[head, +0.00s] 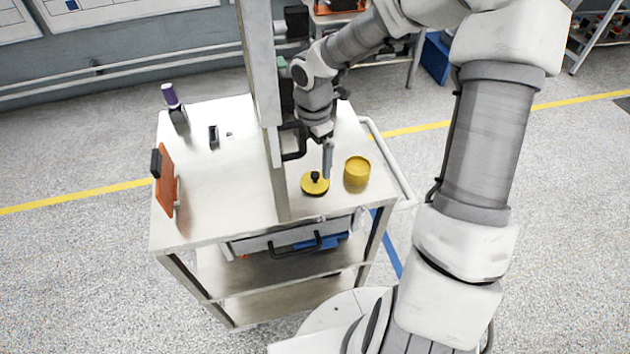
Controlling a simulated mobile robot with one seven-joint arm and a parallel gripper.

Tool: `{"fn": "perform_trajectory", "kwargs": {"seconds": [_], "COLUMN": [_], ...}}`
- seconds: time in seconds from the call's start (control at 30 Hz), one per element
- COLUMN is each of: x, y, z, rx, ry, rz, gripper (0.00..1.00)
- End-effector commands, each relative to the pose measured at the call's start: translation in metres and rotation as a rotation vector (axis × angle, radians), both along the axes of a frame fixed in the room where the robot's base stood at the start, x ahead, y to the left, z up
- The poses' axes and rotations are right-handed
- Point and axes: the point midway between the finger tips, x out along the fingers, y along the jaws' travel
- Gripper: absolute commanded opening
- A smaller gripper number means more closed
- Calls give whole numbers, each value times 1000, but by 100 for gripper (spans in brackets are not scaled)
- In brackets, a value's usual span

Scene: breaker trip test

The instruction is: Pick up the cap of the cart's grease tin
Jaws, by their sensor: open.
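The cap (308,188) is a yellow disc with a black knob on top, lying flat on the cart's white top near its front edge. The grease tin (357,175) is a yellow cylinder standing upright just right of the cap. My gripper (327,174) points down over the cart, with a grey finger by the right side of the cap's knob. It is open and holds nothing that I can see. The other finger is not clear, and I cannot tell whether the visible finger touches the cap.
On the cart top (225,185) an orange board (166,183) stands at the left edge. A purple-topped bottle (172,103) and a small dark item (213,135) are farther back. A drawer (290,241) hangs below the front edge. A pale upright bar blocks part of the view.

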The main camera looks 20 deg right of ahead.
Motion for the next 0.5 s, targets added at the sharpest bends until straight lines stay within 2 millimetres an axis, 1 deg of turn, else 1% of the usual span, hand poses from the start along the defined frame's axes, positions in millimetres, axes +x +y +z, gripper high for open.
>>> {"fn": "perform_trajectory", "kwargs": {"seconds": [0.03, 0.1, 0.27, 0.5], "x": [0, 0, 0, 0], "y": [0, 1, 0, -3], "z": [-7, -13, -22, -56], "rx": [1, 1, 0, 1], "ry": [1, 1, 0, 3], "rz": [2, 1, 0, 2], "gripper": [100, 100, 100, 100]}}
